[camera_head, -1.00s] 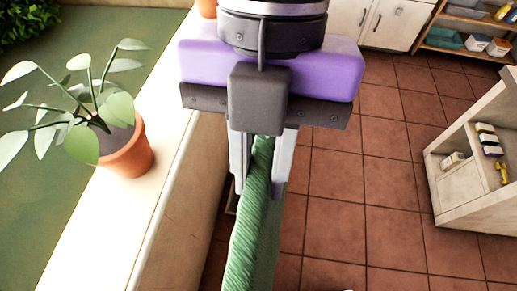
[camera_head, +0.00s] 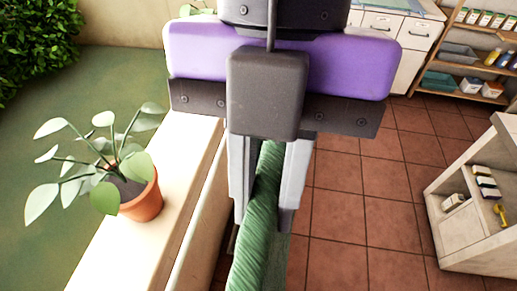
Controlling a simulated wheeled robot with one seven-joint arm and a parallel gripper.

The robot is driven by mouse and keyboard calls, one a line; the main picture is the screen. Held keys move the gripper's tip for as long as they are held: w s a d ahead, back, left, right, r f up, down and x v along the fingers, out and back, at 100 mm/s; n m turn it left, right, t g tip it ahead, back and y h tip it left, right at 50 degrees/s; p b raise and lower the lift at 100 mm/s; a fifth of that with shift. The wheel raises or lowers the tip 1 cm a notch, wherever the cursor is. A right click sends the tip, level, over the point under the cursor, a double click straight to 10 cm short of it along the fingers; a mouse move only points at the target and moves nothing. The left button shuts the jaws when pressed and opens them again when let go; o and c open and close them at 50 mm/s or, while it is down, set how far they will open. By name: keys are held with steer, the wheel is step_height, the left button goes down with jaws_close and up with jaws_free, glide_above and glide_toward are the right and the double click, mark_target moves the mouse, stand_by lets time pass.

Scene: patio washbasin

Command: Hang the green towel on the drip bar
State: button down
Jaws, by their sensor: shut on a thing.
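My gripper (camera_head: 266,205) is in the middle of the head view, close to the camera, with its fingers pointing down. It is shut on the green towel (camera_head: 256,235). The towel is ribbed and hangs down from between the fingers, past the bottom edge of the picture, so its lower end is hidden. I do not see a drip bar that I can make out in this view.
A potted plant (camera_head: 140,198) stands on a pale ledge (camera_head: 120,245) to the left of my gripper. A low shelf unit (camera_head: 470,225) is at the right. Cabinets (camera_head: 385,45) and an open rack (camera_head: 470,62) stand at the back. Tiled floor (camera_head: 350,210) between them is clear.

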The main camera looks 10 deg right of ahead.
step_height(320, 180, up, 2)
steer(key=shift+r+p, duration=0.2)
steer(key=shift+p, duration=0.3)
step_height(320, 180, up, 11)
steer(key=shift+r, duration=0.1)
stand_by(0.4)
steer(key=s+d, duration=0.3)
steer(key=d, duration=0.5)
steer(key=s+d+r, duration=0.1)
steer(key=s+d, duration=0.2)
steer(key=d, duration=0.5)
steer(key=shift+w, duration=0.1)
stand_by(1.0)
